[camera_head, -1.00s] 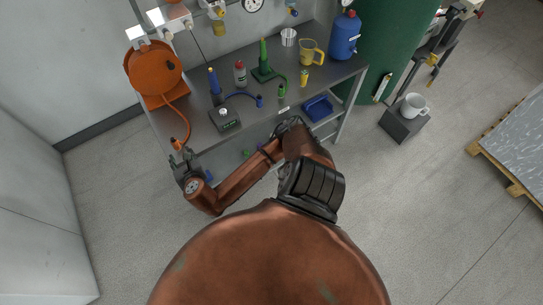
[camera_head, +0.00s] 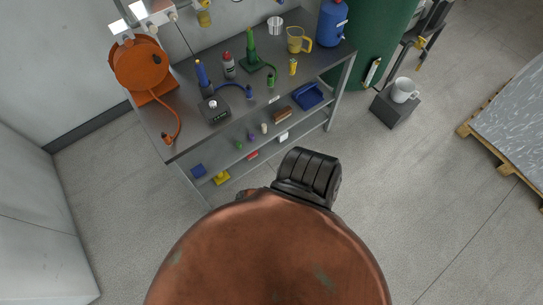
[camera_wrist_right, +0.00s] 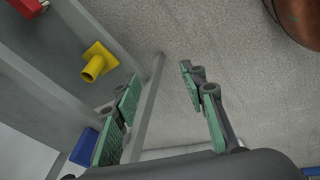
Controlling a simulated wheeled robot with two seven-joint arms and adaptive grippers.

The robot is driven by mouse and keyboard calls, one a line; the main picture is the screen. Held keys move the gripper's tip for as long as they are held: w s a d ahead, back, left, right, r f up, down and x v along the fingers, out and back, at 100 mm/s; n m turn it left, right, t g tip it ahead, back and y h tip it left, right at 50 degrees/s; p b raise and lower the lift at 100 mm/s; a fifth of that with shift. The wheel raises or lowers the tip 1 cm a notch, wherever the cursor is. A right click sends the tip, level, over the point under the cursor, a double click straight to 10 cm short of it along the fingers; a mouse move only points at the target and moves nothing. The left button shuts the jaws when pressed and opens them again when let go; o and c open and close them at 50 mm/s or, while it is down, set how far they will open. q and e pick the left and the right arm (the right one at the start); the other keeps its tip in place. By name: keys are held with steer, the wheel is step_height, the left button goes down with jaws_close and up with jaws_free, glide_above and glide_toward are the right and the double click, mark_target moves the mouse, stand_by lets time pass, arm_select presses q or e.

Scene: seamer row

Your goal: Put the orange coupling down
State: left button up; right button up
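The orange coupling (camera_head: 167,139) is at the end of the orange hose, near the front left corner of the grey bench (camera_head: 187,142). It appears to lie on the bench top, and no gripper touches it. The hose runs back to the orange reel (camera_head: 140,63). My right gripper (camera_wrist_right: 160,78) shows in the right wrist view with its two green-padded fingers wide apart and nothing between them. It is beside the lower shelf, with a bench leg and floor behind it. Neither gripper shows in the head view, and my left gripper is not seen.
A scale (camera_head: 213,109), a blue bottle (camera_head: 203,78) and a red-capped bottle (camera_head: 229,66) stand on the bench. A yellow part (camera_head: 221,178) and a blue part (camera_head: 199,171) are on the lower shelf. The floor before the bench is clear.

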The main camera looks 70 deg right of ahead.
steer(key=s+f+m+g, duration=0.1)
steer(key=s+f+m, duration=0.2)
steer(key=s, duration=1.1)
steer(key=s+f+m+g, duration=0.2)
steer(key=s+f, duration=0.5)
steer(key=s, duration=0.7)
steer(key=shift+s+a+f+m, duration=0.15)
steer(key=shift+f+m, duration=0.05)
steer(key=shift+m, duration=0.4)
steer(key=shift+c, duration=0.6)
